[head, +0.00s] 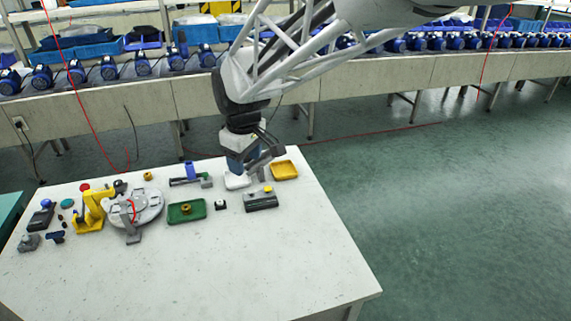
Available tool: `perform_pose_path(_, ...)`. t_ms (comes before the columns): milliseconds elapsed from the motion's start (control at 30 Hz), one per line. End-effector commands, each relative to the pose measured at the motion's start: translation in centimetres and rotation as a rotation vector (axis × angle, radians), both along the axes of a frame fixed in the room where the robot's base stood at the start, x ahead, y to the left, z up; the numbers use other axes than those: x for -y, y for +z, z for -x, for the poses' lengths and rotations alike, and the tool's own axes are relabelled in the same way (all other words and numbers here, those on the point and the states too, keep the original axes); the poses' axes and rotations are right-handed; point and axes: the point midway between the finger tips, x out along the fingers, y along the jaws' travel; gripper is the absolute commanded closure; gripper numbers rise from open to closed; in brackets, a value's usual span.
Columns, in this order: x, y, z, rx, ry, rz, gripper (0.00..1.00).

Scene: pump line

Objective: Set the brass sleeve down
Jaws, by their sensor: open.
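A small brass-coloured round piece (186,208), which looks like the sleeve, sits inside the green tray (174,219) on the white table. A second brass-yellow ring (148,176) stands on the table behind the round grey fixture; at this size I cannot tell for certain which one is the brass sleeve. My gripper (261,160) is over the back right of the table, above and between the white tray and the yellow tray. It is open, and I see nothing between its fingers. It is apart from both brass pieces.
Near my gripper are a white tray (236,181), a yellow tray (285,170) and a dark grey device (261,201). A yellow press (93,209) and round grey fixture (146,207) stand left, among several small parts. The table's front (230,275) is clear.

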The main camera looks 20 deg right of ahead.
Motion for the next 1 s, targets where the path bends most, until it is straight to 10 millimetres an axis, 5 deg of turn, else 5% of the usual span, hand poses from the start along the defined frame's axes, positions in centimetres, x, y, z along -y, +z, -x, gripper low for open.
perform_pose_path(300, 4.4, 2.0, 7.9, 0.036, -0.252, -0.031, 0.41)
perform_pose_path(700, 8.3, 2.2, 17.9, 0.080, -0.567, -0.077, 0.41)
perform_pose_path(1000, 9.8, 1.4, 22.9, 0.102, -0.734, -0.104, 0.41)
